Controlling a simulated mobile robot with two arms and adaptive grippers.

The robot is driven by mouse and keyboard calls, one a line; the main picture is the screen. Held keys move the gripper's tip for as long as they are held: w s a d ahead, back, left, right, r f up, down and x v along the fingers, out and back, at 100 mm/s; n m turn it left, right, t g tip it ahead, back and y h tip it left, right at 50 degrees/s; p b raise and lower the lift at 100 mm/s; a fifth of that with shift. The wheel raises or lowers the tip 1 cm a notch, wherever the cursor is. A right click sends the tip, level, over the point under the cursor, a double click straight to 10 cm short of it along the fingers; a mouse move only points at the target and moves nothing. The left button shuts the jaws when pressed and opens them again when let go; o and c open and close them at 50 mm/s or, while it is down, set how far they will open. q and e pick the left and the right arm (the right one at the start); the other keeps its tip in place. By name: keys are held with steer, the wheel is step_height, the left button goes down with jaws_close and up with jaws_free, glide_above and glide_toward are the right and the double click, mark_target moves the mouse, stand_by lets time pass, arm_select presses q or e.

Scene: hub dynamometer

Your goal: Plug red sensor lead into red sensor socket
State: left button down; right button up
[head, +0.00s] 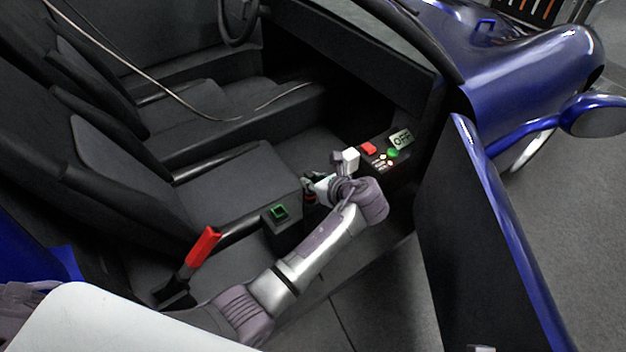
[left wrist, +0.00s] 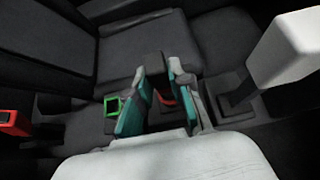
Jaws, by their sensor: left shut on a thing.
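My left gripper (head: 318,184) reaches in over the car's centre console. In the left wrist view its teal-padded fingers (left wrist: 154,82) are shut on a dark block (left wrist: 153,63) at their tips. The block may be the plug of the red sensor lead; its colour does not settle this, and no red cable shows clearly. A small red part (left wrist: 167,100) shows behind the fingers, beside a green-framed socket (left wrist: 112,105). It may be the red sensor socket, but the fingers hide most of it. The green-framed socket (head: 279,212) is uncovered in the head view. My right gripper is not in view.
A red-handled lever (head: 204,246) stands left of the console sockets. A white knob (head: 350,158) stands just beyond my gripper, near a panel with a red button (head: 369,148) and an OFF display (head: 401,139). Seats and the open blue door (head: 500,225) bound the space.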

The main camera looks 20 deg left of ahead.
arm_select(q)
steer(key=shift+f, duration=0.2)
steer(key=shift+f, duration=0.35)
steer(key=shift+f, duration=0.3)
stand_by(0.6)
steer(key=shift+f, duration=0.4)
steer(key=c, duration=1)
jaws_free()
